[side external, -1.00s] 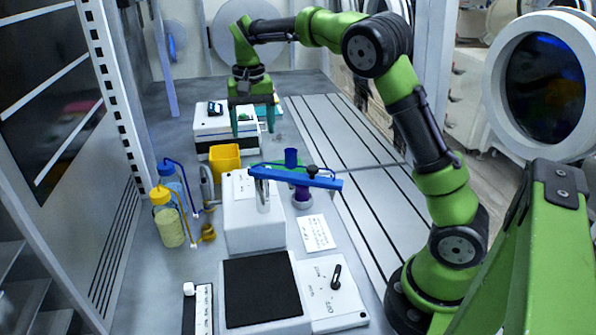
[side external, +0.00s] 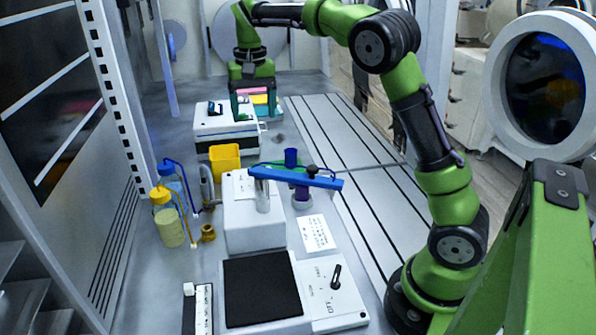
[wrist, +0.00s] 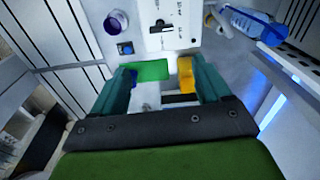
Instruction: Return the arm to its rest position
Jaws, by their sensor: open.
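My green arm reaches over the bench to the far end in the side external view. My gripper (side external: 254,112) points down there, above or just behind a white boxy device (side external: 212,124); the exact gap is hard to tell. In the wrist view my gripper's two teal fingers (wrist: 160,72) stand wide apart with nothing held between them. Through the gap show a green piece (wrist: 152,70) and a yellow piece (wrist: 186,74), lying lower down. Pink, yellow and green flat pieces (side external: 258,98) also show by the fingers in the side external view.
A yellow bin (side external: 225,158) stands in front of the device. Nearer are a white stand with a blue bar (side external: 300,177), two capped bottles (side external: 168,228), a purple container (side external: 302,195) and a black-topped unit (side external: 262,290). The slotted surface (side external: 345,150) to the right is clear.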

